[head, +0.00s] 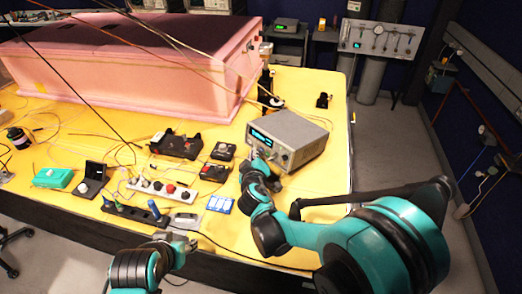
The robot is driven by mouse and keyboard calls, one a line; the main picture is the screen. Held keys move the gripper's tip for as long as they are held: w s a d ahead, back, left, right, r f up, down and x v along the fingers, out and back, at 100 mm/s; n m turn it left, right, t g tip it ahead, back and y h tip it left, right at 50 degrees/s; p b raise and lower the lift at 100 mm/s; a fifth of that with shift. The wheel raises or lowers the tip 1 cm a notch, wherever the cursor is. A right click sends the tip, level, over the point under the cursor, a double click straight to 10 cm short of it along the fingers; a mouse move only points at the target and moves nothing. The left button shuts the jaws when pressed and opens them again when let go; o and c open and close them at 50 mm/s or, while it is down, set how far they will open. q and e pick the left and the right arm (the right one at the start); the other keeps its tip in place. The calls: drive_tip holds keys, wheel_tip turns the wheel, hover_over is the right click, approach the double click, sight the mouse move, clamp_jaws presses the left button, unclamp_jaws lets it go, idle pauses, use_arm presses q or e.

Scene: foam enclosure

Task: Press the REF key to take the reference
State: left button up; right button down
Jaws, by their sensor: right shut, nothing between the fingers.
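A grey box instrument (295,127) with a lit cyan display (261,137) stands on the yellow table near its right side. Its front panel faces me and carries small keys and knobs at the lower right. The REF key cannot be made out at this size. My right gripper (257,160) is shut and empty, close in front of the panel, below the display. It hides part of the panel's lower left, and I cannot tell whether it touches. My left gripper (188,242) is low over the table's front edge, apart from the instrument; its fingers are too small to read.
A large pink foam enclosure (120,65) fills the back left of the yellow table (325,180). Left of my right gripper are a white power strip (163,190), black boxes (178,145), a green box (54,178) and loose cables. The table right of the instrument is clear.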

drive_tip(key=shift+w+d+f, duration=0.1)
drive_tip(key=shift+w+d, duration=0.15)
drive_tip(key=shift+w+d, duration=0.2)
drive_tip(key=shift+d, duration=0.05)
idle(0.6)
idle(0.3)
drive_tip(key=shift+s+a, duration=0.5)
drive_tip(key=shift+a, duration=0.05)
drive_tip(key=shift+s+a+r, duration=0.3)
drive_tip(key=shift+s+a, duration=0.5)
drive_tip(key=shift+a, duration=0.15)
drive_tip(key=shift+s+a+r, duration=0.3)
drive_tip(key=shift+s+a, duration=0.45)
drive_tip(key=shift+a, duration=0.2)
